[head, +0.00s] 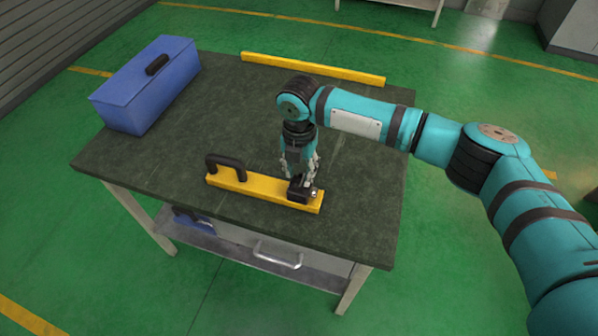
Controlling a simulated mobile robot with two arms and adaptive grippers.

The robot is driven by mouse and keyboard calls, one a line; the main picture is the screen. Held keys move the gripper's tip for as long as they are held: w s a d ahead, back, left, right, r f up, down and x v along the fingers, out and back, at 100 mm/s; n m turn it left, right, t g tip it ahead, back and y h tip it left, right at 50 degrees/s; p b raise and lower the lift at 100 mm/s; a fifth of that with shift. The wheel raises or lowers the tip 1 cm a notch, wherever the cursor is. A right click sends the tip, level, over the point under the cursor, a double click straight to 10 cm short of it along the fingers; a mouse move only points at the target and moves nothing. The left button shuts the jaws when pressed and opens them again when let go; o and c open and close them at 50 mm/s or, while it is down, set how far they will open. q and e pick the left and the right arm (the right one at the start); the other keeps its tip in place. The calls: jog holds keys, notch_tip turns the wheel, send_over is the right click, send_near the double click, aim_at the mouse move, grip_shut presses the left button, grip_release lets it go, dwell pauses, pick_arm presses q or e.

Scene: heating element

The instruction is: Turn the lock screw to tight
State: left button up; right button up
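A yellow bar (255,188) with a black arched handle (225,165) lies near the front edge of the dark table. On its right end sits a black block (297,196) with a small silver piece (314,192), which may be the lock screw; it is too small to be sure. My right gripper (303,180) points down right over the black block, its fingers at or just above it. Whether the fingers touch the block or are closed on something cannot be told. My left gripper is not in view.
The dark table (220,110) is mostly clear in the middle. A blue toolbox (148,85) with a black handle stands at its back left. A second yellow bar (312,68) lies along the back edge. A lower shelf and a drawer handle (278,257) show below.

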jog(key=shift+f, duration=1)
jog(key=shift+c, duration=0.2)
grip_shut()
